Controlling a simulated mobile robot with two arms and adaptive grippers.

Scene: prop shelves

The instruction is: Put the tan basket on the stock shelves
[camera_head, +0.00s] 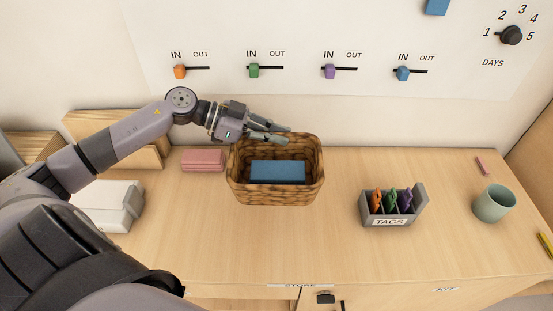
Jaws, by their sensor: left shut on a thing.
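The tan basket (276,195) is woven, with darker bands, and sits upright on the wooden worktop. A blue block (278,172) lies inside it. My left gripper (279,133) reaches in from the left at the basket's back rim and is shut on that rim; the fingers partly cover the back left corner. My right gripper is not in view. No stock shelves can be made out in this view.
A pink block (203,160) lies left of the basket, and a white case (110,205) beyond it. A grey tags holder (390,213) and a green cup (494,204) stand right. A wall panel (330,40) with sliders rises behind. The worktop in front of the basket is clear.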

